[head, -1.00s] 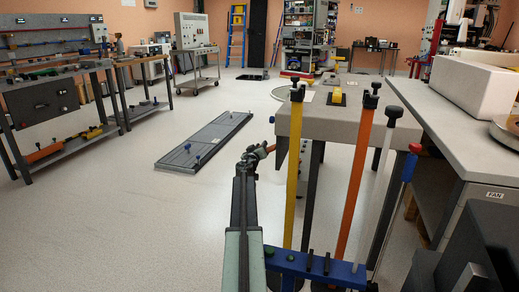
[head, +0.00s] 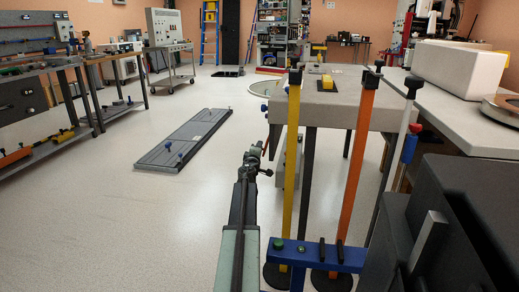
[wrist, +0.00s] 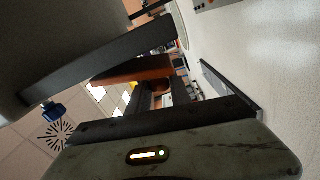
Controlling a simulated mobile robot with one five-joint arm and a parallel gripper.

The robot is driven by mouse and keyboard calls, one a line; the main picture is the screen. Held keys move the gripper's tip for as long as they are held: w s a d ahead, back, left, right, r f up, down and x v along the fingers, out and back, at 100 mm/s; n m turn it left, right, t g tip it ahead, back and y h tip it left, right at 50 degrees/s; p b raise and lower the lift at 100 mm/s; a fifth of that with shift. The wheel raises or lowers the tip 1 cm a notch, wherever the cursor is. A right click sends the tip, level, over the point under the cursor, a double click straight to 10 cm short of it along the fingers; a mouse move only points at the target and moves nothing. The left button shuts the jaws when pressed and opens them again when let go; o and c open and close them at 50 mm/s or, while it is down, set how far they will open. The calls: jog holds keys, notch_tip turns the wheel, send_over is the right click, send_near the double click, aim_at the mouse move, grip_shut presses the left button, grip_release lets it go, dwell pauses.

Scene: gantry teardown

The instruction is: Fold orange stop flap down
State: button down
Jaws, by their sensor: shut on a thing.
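My gripper (head: 256,154) is at the end of my outstretched arm, left of the grey table's near corner. In the wrist view, an orange-brown piece (wrist: 150,68) lies between the two dark fingers, and my gripper is shut on it. It looks like the orange stop flap, but its hinge and mount are hidden. In the head view only a small orange sliver (head: 265,146) shows at the gripper tip, so its tilt cannot be told.
A grey table (head: 345,114) stands just right of my gripper. Yellow (head: 291,160), orange (head: 356,160) and white posts rise before it, by a blue bar (head: 315,256). A dark flat panel (head: 183,138) lies on the floor at left. Floor between is clear.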

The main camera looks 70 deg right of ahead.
jog(key=shift+s+d+f+n, duration=0.15)
jog(key=shift+s+f+n, duration=0.15)
jog(key=shift+s, duration=0.2)
jog(key=shift+s+d+f+n, duration=0.15)
jog(key=shift+s+n, duration=0.15)
jog(key=shift+s, duration=0.2)
jog(key=shift+w+a, duration=0.1)
jog(key=shift+w, duration=0.15)
jog(key=c, duration=1.2)
grip_release()
jog(key=a, duration=0.7)
jog(key=shift+s+a, duration=0.25)
jog(key=shift+a, duration=0.15)
